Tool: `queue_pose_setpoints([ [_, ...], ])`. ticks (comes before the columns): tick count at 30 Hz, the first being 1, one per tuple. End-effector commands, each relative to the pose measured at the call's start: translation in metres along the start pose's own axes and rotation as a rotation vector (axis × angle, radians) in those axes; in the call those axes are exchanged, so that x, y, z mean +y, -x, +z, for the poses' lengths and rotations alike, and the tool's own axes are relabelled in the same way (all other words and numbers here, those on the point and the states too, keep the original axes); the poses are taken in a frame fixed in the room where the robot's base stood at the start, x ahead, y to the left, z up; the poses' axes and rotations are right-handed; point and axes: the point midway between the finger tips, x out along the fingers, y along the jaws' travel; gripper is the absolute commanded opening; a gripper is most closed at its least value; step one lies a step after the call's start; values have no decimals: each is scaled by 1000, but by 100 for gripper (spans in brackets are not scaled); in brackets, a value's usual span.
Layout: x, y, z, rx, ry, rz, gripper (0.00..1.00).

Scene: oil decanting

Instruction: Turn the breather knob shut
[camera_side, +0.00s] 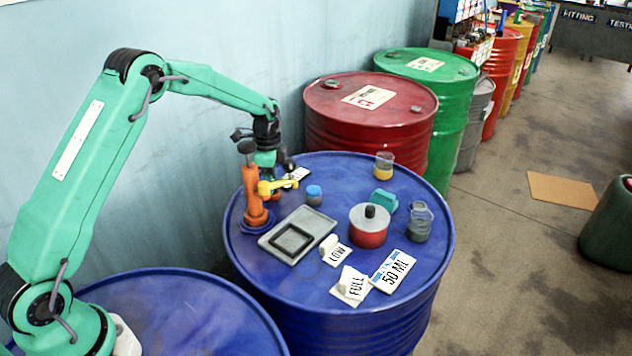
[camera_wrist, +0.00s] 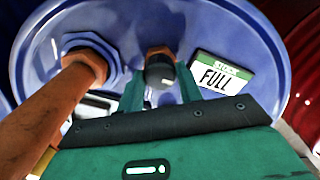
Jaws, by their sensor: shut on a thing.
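The breather knob (camera_wrist: 160,71) is a dark round cap with a brown-orange collar at its far side and a small pale mark on its face. In the wrist view it sits on the blue drum top between my two green fingers. My gripper (camera_wrist: 161,88) is shut on it, one finger at each side. In the side view my gripper (camera_side: 268,172) is low over the back left of the blue drum (camera_side: 335,230), behind the orange pump (camera_side: 253,195). The knob cannot be made out clearly there, and its angle is hard to judge.
The pump's orange pipe (camera_wrist: 45,120) rises close to my gripper's left in the wrist view. A FULL card (camera_wrist: 220,76) lies to the right. A grey tray (camera_side: 275,247), jars, a red can (camera_side: 368,235) and several cards occupy the drum top's front and right.

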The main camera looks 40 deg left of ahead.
Motion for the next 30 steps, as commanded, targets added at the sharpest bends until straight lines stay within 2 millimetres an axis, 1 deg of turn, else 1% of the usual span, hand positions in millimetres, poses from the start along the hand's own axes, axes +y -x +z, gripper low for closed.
queue_pose_setpoints([
  [8,0,0,0,0,31,1,13],
  [14,0,1,0,0,113,1,13],
  [20,0,1,-1,0,251,0,13],
  [30,0,1,-1,0,564,0,13],
])
